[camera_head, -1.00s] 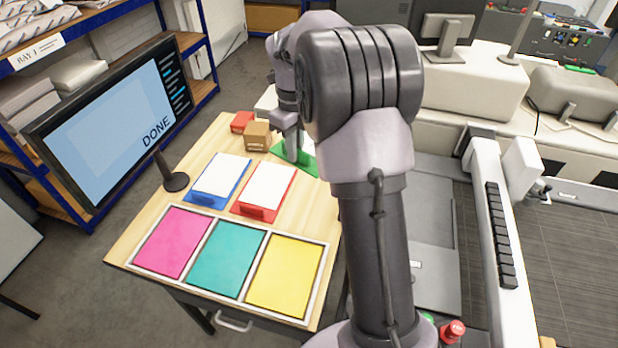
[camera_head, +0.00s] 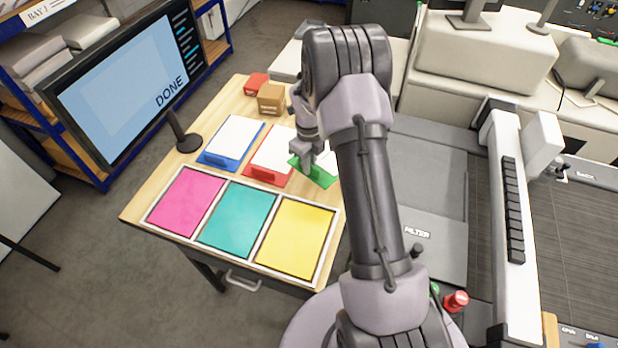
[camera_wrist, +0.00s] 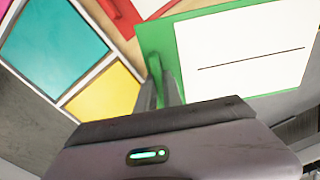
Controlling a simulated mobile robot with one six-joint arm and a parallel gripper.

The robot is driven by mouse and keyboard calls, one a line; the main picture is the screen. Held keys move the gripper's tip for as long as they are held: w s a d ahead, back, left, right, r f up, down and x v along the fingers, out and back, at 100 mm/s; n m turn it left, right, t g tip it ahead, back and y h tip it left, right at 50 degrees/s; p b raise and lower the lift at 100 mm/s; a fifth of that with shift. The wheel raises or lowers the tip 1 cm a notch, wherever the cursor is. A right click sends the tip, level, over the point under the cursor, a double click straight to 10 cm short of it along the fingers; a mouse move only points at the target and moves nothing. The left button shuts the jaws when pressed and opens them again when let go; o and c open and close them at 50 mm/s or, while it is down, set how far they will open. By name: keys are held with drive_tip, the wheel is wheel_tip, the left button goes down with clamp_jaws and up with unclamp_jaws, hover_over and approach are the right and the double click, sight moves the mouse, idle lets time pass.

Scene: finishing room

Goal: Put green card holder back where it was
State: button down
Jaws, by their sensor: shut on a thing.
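The green card holder (camera_head: 322,177) carries a white card and is at the right side of the wooden table, just right of the red card holder (camera_head: 264,176). My gripper (camera_head: 308,158) is shut on its green upright part, which shows between the fingers in the wrist view (camera_wrist: 161,85). The green holder's white card (camera_wrist: 245,45) bears a dark line. My arm hides part of the holder in the head view. I cannot tell whether the holder touches the table. The blue card holder (camera_head: 225,158) stands left of the red one.
A white-framed tray (camera_head: 150,222) with pink, teal and yellow panels lies along the table's front. A cardboard box (camera_head: 271,99) and a red box (camera_head: 256,84) stand at the back. A monitor (camera_head: 125,85) reading DONE is at left. Machinery flanks the table's right.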

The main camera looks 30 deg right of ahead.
wheel_tip(320, 180, down, 7)
drive_tip(key=shift+r, duration=0.2)
drive_tip(key=shift+f, duration=0.25)
drive_tip(key=shift+f, duration=0.25)
drive_tip(key=c, duration=1.5)
unclamp_jaws()
drive_tip(key=shift+r, duration=0.1)
